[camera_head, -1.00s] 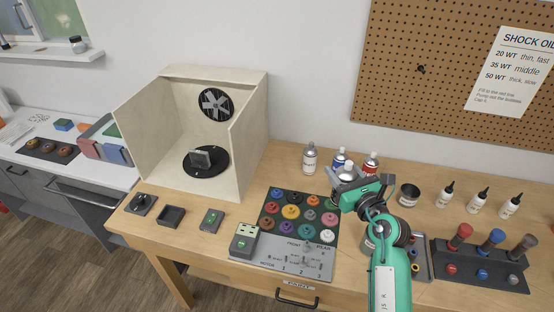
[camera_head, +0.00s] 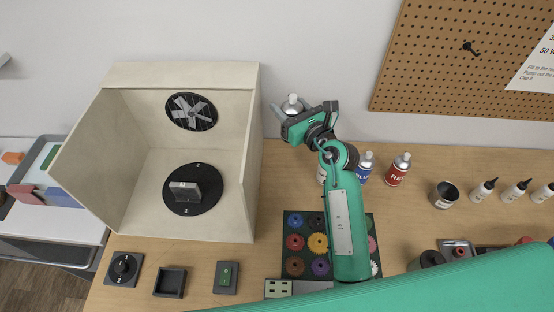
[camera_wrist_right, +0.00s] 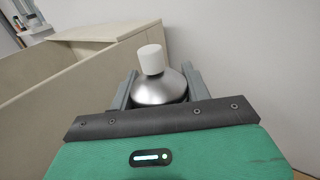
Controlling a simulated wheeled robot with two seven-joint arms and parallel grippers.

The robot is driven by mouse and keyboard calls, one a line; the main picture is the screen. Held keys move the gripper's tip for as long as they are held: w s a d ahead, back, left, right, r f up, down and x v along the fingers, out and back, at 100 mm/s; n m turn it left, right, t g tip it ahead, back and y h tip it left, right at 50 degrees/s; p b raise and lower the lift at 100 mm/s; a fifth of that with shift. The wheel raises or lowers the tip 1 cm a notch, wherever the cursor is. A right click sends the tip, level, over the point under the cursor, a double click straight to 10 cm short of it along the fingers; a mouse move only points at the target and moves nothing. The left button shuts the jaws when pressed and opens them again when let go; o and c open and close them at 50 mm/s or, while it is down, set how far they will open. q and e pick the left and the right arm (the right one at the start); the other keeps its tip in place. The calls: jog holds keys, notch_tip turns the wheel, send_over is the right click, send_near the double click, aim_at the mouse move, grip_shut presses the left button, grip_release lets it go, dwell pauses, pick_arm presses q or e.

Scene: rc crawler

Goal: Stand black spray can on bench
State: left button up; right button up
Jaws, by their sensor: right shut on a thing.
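My right gripper (camera_head: 289,112) is shut around a spray can (camera_head: 292,104) with a silver domed top and white nozzle. In the right wrist view the can (camera_wrist_right: 160,88) stands between the two fingers, with its top towards the camera; its body is hidden, so its colour does not show. In the head view the can appears against the white wall, just right of the paint booth and seemingly above the bench (camera_head: 420,162). My left gripper is not in view.
The wooden spray booth (camera_head: 250,150) with a fan and turntable (camera_head: 193,208) stands left of my gripper. A blue can (camera_head: 364,168) and red can (camera_head: 397,170) stand on the bench behind my forearm, with another can partly hidden. A cup (camera_head: 443,195) and small bottles stand at right.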

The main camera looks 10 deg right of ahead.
jog(key=f, duration=0.7)
jog(key=shift+s+d+f, duration=0.15)
jog(key=shift+s+f, duration=0.2)
jog(key=f+b, duration=0.5)
jog(key=f, duration=0.7)
jog(key=shift+w, duration=0.2)
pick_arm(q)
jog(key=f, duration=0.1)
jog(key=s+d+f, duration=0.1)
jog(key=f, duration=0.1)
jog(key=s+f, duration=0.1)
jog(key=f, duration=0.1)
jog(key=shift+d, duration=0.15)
pick_arm(e)
jog(key=shift+r, duration=0.1)
jog(key=shift+f, duration=0.2)
jog(key=o, duration=1.2)
jog(key=shift+c, duration=0.2)
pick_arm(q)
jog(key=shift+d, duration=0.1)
